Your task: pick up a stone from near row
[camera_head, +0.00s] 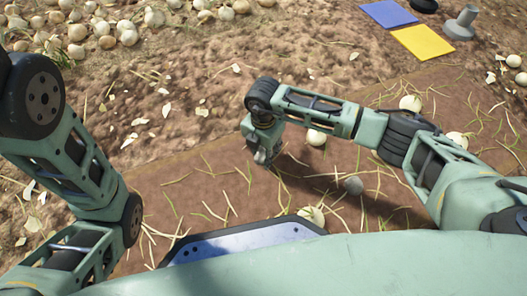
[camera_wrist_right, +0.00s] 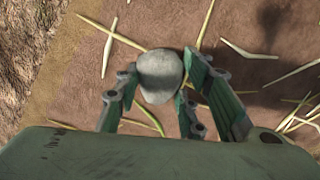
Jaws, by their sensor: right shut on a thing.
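A grey stone (camera_wrist_right: 160,75) is between the fingers of my right gripper (camera_wrist_right: 158,88) in the right wrist view, and the fingers are shut on it. In the head view my right gripper (camera_head: 262,152) hangs fingers down over the brown soil bed, and the stone in it is hard to make out there. A second grey stone (camera_head: 353,186) lies on the soil bed to the right of the gripper. My left arm comes in at the left of the head view, but its gripper is outside the frame.
Pale onions (camera_head: 316,137) and straw lie on the brown bed (camera_head: 190,175). A heap of onions (camera_head: 128,36) is at the far left. A blue square (camera_head: 389,14), a yellow square (camera_head: 423,42) and a grey weight-like object (camera_head: 462,22) are at the far right.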

